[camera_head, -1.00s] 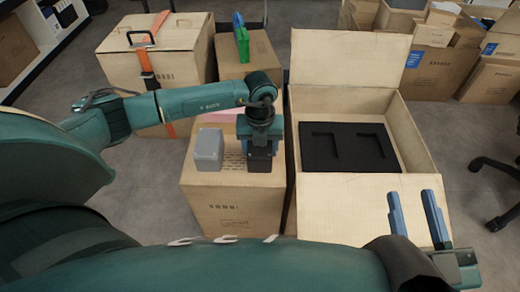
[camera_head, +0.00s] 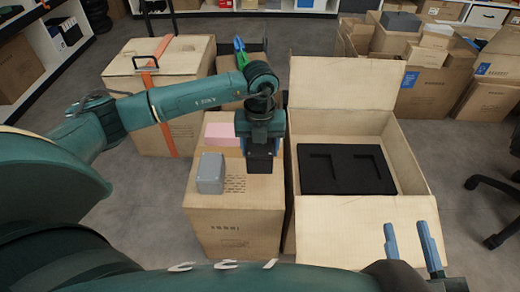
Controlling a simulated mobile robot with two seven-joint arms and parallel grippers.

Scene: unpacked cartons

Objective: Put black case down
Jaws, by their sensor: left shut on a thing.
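My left gripper (camera_head: 261,146) points straight down above the middle carton (camera_head: 236,222). It is shut on a dark block at its lower end, which I take to be the black case (camera_head: 262,165). The gripper hides much of it, and I cannot tell whether it touches the carton top. A grey box (camera_head: 210,173) and a pink item (camera_head: 221,134) lie on that carton to the left of the gripper. My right gripper (camera_head: 405,226) is open and empty in front of the open carton at lower right.
The open carton (camera_head: 413,172) on the right holds a black foam insert (camera_head: 346,186) with two cut-outs. Behind stand a carton with an orange strap (camera_head: 170,140) and a blue-green tool (camera_head: 240,52). Several cartons (camera_head: 430,85) fill the back right. A chair (camera_head: 500,190) is at the right edge.

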